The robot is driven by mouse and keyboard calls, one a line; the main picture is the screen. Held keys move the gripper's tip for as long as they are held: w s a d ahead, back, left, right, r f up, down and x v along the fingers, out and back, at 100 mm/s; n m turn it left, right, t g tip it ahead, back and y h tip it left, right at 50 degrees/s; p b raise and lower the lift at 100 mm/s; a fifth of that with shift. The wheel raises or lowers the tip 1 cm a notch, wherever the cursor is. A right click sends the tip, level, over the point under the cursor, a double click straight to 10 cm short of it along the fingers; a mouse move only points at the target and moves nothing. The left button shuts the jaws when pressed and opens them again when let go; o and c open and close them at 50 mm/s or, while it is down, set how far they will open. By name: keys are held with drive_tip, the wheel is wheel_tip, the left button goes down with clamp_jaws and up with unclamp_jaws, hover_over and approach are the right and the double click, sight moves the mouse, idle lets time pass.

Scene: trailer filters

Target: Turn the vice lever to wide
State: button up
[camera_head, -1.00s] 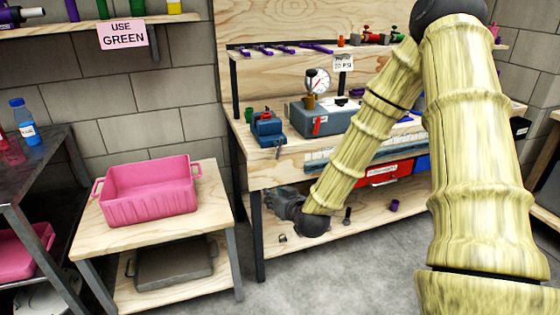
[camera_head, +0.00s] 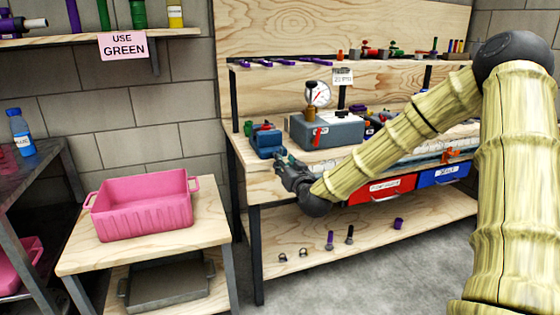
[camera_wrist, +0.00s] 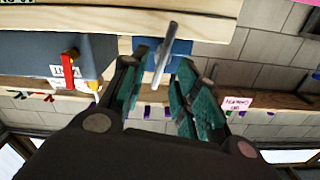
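The blue vice (camera_head: 268,143) stands on the left front part of the wooden workbench; part of it also shows at the top of the wrist view (camera_wrist: 180,48). Its grey lever (camera_wrist: 165,55) is a thin bar, slightly tilted in the wrist view, reaching between my fingers. My gripper (camera_head: 284,160) is at the bench's front edge, just in front of the vice. In the wrist view my gripper (camera_wrist: 158,88) is open, with green-padded fingers apart on either side of the lever's end. I cannot tell whether either finger touches it. My gripper hides the lever in the head view.
A grey box (camera_head: 335,132) with a gauge (camera_head: 318,94) and a red handle (camera_head: 317,137) stands right of the vice. Red (camera_head: 380,188) and blue (camera_head: 444,175) drawers hang below the benchtop. A pink crate (camera_head: 145,210) sits on a side table at left.

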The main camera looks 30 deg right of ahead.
drive_tip(key=shift+b+x, duration=0.3)
drive_tip(key=shift+x, duration=2.2)
clamp_jaws()
